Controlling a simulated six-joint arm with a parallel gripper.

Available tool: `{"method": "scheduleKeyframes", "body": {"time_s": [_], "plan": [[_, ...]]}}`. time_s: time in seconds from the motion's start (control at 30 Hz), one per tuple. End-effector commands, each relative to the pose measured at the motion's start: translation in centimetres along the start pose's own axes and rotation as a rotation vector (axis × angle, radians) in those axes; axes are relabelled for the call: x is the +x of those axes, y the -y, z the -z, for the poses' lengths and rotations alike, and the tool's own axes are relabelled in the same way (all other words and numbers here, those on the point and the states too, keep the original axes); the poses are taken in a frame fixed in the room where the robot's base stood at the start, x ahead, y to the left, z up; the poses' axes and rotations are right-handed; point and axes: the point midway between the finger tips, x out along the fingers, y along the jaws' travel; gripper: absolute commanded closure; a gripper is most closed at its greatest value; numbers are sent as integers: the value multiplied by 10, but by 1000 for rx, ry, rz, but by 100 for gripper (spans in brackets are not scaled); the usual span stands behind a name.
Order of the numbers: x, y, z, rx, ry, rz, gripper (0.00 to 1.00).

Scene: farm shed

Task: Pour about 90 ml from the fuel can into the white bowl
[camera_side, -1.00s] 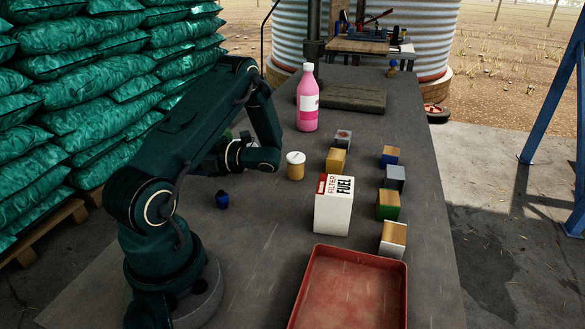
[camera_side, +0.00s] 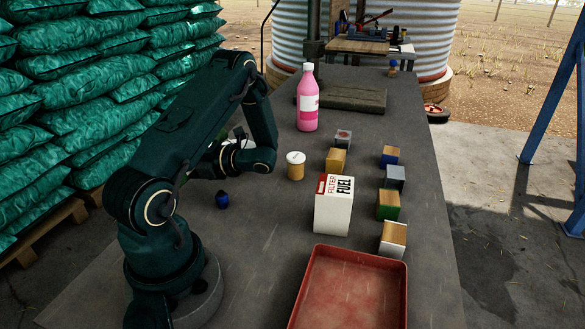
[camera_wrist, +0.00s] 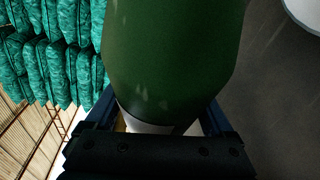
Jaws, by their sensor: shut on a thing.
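The fuel can (camera_wrist: 175,55) is a dark green rounded body that fills the middle of the wrist view. My gripper (camera_wrist: 162,115) is shut on it, one finger on each side. The can's mouth and any liquid are out of sight. The white bowl (camera_wrist: 304,12) shows only as a pale curved edge at the top right of the wrist view, apart from the can there. In the side view a bit of the white bowl (camera_side: 241,143) shows behind my wrist, mostly hidden. My gripper and the can are largely hidden by my arm in that view.
A yellow jar with white lid (camera_side: 295,166) stands just right of my wrist. A pink bottle (camera_side: 307,100), a fuel filter box (camera_side: 334,206), several small blocks and a red tray (camera_side: 398,293) stand farther right. A small blue item (camera_side: 222,200) lies in front of my wrist.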

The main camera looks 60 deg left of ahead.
Motion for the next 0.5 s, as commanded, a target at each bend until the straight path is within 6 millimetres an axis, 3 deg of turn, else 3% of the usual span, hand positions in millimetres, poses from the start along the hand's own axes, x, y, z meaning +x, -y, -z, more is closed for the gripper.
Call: {"method": "scheduleKeyframes", "body": {"time_s": [0.5], "plan": [[3, 11, 5, -134, 10, 54, 92]]}}
